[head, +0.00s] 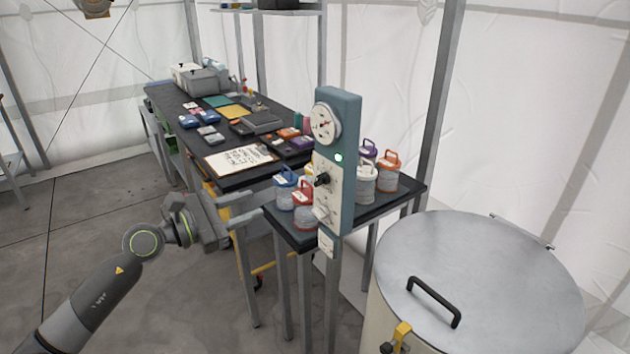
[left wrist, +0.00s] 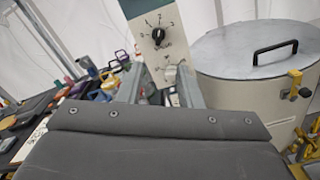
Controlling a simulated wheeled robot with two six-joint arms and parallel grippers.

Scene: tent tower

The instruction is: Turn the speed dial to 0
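The speed dial is a black knob (head: 322,179) on the pale front of a teal control post (head: 347,190). In the left wrist view the knob (left wrist: 158,36) has numbers around it, with 0 at its left side. Its exact pointer direction is too small to tell. My left gripper (head: 228,222) is left of the post and apart from it. In the left wrist view its two grey fingers (left wrist: 160,88) stand apart with nothing between them, below the knob. My right gripper is not in view.
A round gauge (head: 325,122) and green light (head: 338,157) sit above the dial, a pale switch (head: 321,212) below. Lidded jars (head: 285,192) stand on a small table behind the post. A large lidded drum (head: 480,265) stands right. A cluttered black table (head: 225,170) is behind left.

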